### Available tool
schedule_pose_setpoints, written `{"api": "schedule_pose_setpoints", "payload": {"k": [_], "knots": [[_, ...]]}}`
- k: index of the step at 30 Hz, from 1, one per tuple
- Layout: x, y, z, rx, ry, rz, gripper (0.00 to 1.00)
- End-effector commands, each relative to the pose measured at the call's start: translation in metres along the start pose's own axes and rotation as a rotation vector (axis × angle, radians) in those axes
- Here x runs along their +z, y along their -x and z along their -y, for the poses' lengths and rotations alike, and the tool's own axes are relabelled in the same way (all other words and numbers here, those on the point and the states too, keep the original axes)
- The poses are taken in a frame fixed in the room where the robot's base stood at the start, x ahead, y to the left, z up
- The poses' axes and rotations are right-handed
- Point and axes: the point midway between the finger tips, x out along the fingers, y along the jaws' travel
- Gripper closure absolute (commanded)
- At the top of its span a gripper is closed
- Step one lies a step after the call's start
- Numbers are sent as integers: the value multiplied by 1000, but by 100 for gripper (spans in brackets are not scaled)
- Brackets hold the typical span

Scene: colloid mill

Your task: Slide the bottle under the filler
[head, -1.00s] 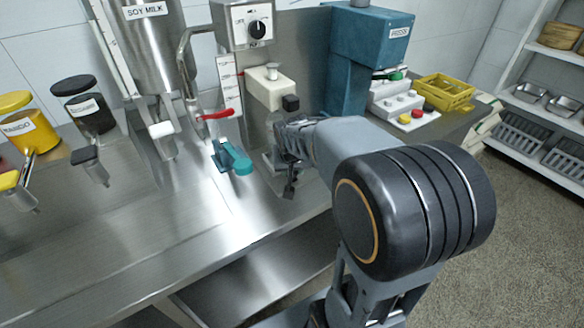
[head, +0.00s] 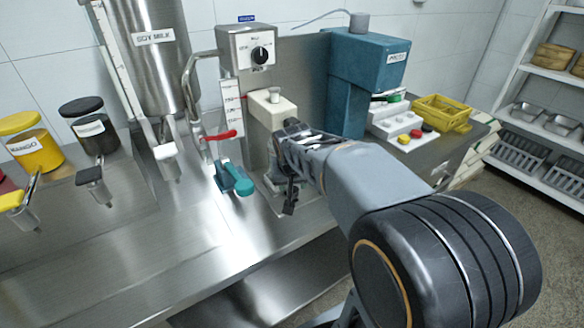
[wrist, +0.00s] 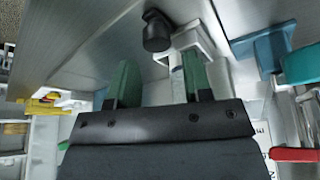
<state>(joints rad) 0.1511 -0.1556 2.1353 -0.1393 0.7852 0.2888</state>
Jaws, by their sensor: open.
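In the head view the bottle is mostly hidden beside my gripper.
A teal clamp-like part (head: 236,180) and a red lever (head: 220,135) are left of the filler. A teal press (head: 362,80), a button box (head: 400,120) and a yellow crate (head: 442,112) stand right. Left are the soy milk tank (head: 155,60) and syrup jars (head: 92,130). The front counter is clear.

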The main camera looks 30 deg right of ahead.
Motion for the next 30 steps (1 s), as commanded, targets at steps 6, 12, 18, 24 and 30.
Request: {"api": "schedule_pose_setpoints", "payload": {"k": [6,12,18,24,30], "knots": [[-1,46,1,-1,2,-3,54],[0,74,1,-1,2,-1,54],[1,87,1,-1,2,1,54],[1,89,1,-1,2,2,54],[1,89,1,0,2,2,54]]}}
